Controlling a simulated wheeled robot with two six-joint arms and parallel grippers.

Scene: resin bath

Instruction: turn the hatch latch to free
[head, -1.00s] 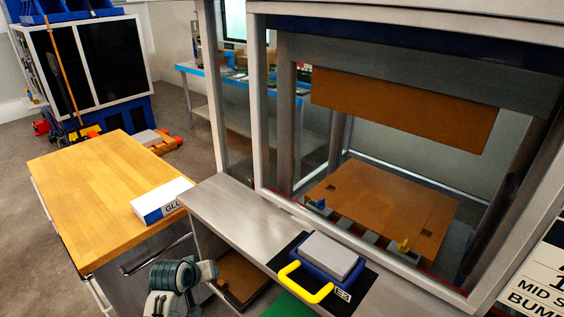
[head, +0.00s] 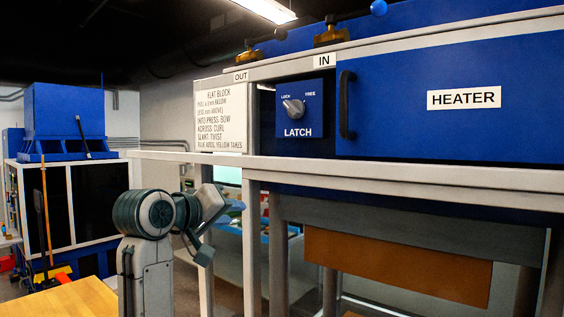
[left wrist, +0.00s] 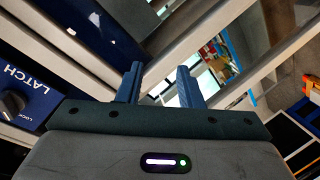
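The latch (head: 294,107) is a grey knob on a blue panel (head: 317,119) marked LOCK, FREE and LATCH. Its pointer slants up and left, toward LOCK. In the left wrist view the latch panel (left wrist: 36,82) shows at the left edge, with the dark knob (left wrist: 12,103) partly cut off. My left gripper (head: 234,207) is below and left of the latch in the head view, apart from it. In the left wrist view its two blue fingers (left wrist: 160,84) stand apart with nothing between them. My right gripper is not in view.
A blue HEATER door (head: 450,105) with a black handle (head: 347,105) is right of the latch. A white instruction sign (head: 220,121) is left of it. A pale frame rail (head: 400,173) runs below the panel. A wooden tabletop (head: 75,300) is at lower left.

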